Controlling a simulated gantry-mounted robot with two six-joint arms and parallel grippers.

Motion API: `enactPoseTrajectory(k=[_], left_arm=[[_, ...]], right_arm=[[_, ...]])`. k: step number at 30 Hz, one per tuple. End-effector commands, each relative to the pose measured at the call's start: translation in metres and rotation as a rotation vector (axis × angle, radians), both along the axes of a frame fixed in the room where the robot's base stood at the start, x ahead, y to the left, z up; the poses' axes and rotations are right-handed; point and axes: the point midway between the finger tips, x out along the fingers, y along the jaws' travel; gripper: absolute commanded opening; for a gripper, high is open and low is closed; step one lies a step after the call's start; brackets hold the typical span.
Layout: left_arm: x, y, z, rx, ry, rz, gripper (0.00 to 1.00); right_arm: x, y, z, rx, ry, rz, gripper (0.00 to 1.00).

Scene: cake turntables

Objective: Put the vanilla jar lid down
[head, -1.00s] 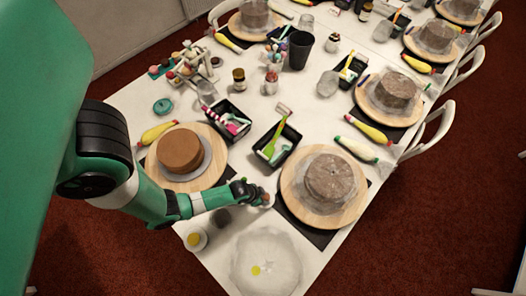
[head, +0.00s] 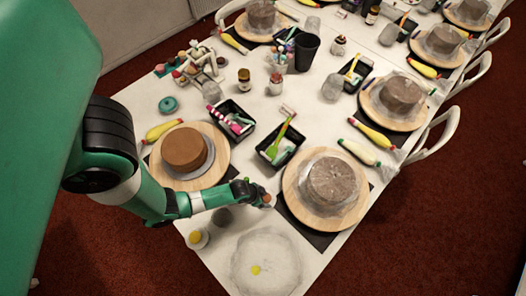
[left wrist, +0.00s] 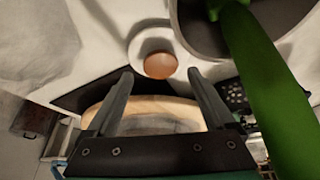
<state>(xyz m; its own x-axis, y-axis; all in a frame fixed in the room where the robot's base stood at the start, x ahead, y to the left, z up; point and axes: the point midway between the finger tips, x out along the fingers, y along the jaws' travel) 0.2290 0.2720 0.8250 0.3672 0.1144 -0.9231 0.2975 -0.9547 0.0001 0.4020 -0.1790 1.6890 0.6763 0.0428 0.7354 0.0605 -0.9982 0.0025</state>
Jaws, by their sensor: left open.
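A round white lid with an orange-brown knob (left wrist: 160,64) is in the left wrist view, just beyond my open fingertips and between them. I take it to be the vanilla jar lid. In the head view my left gripper (head: 266,200) is over the table between the left cake and the right turntable, and it mostly hides the lid. The left wrist view shows both fingers (left wrist: 160,76) spread with nothing between them. My right gripper is not in view.
A wooden turntable (head: 290,190) with a grey-brown cake is right of my gripper. A black tray (head: 268,154) with a green-handled tool stands behind it.

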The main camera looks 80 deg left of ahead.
Motion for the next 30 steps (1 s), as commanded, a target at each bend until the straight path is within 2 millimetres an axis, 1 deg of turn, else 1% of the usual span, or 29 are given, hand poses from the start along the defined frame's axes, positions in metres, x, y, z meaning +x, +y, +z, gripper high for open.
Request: enactPoseTrajectory(k=[1, 6, 9, 12, 17, 27, 29, 30], left_arm=[[-0.005, -0.002, 0.016, 0.0, 0.001, 0.0, 0.87], [-0.021, -0.007, 0.057, 0.0, 0.0, 0.0, 0.87], [-0.029, -0.009, 0.076, 0.0, 0.0, 0.0, 0.87], [-0.035, -0.011, 0.09, 0.0, 0.001, 0.0, 0.87], [-0.039, -0.012, 0.098, -0.001, 0.002, 0.0, 0.87], [-0.039, -0.012, 0.097, 0.0, 0.001, 0.0, 0.87], [-0.036, -0.012, 0.099, 0.002, -0.005, -0.001, 0.87], [-0.031, -0.01, 0.102, 0.005, -0.016, -0.003, 0.87]], right_arm=[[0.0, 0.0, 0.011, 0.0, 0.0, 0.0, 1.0], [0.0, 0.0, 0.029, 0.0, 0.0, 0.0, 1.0], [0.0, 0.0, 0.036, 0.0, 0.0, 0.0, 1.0], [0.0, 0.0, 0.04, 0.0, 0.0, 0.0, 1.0], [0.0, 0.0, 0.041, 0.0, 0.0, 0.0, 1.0], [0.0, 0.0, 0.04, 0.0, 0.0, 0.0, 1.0], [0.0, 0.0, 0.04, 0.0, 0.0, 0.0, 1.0], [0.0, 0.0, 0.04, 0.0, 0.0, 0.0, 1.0]])
